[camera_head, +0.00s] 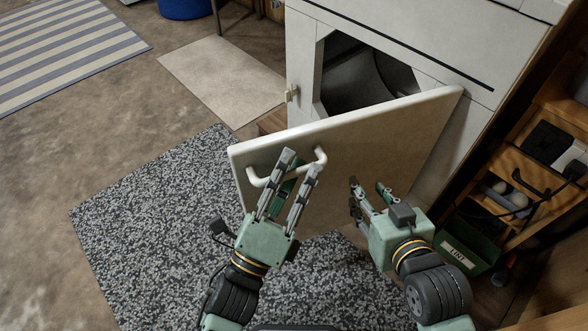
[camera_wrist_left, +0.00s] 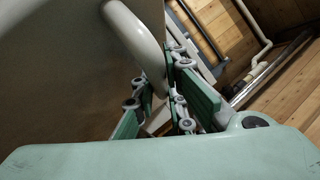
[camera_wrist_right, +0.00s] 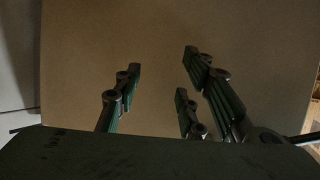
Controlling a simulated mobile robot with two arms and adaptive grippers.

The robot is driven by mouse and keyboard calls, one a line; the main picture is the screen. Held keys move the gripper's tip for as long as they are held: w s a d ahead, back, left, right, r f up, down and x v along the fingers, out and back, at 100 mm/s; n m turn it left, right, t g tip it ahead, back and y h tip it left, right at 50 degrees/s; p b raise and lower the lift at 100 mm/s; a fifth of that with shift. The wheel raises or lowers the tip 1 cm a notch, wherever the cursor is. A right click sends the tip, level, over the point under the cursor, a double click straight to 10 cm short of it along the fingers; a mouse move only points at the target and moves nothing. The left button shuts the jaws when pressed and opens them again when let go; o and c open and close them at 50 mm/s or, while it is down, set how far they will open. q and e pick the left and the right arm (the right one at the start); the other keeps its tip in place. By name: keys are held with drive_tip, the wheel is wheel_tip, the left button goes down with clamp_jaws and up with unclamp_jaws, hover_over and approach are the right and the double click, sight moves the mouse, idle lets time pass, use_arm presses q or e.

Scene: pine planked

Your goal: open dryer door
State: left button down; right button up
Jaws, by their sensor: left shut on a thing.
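The dryer (camera_head: 300,60) stands at the top of the head view, a pale cabinet with a dark drum opening (camera_head: 362,80). Its door (camera_head: 385,130) is swung partly open, hinged at the right, its free edge out to the left. The white bar handle (camera_head: 255,180) is on the door's near face. My left gripper (camera_head: 297,160) is shut on the handle, which also shows between its fingers in the left wrist view (camera_wrist_left: 140,35). My right gripper (camera_head: 368,188) is open and empty, close to the door face (camera_wrist_right: 160,60), right of the handle.
A speckled grey rug (camera_head: 140,230) lies below and left of the door. A wooden shelf (camera_head: 545,150) and a green lint bin (camera_head: 468,248) stand close on the right. A beige mat (camera_head: 220,80) and a striped rug (camera_head: 65,45) lie on open floor at left.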

use_arm(q)
drive_tip(key=shift+f, duration=0.1)
drive_tip(key=c, duration=2)
unclamp_jaws()
drive_tip(key=shift+w, duration=0.1)
drive_tip(key=shift+c, duration=0.2)
drive_tip(key=v, duration=1.2)
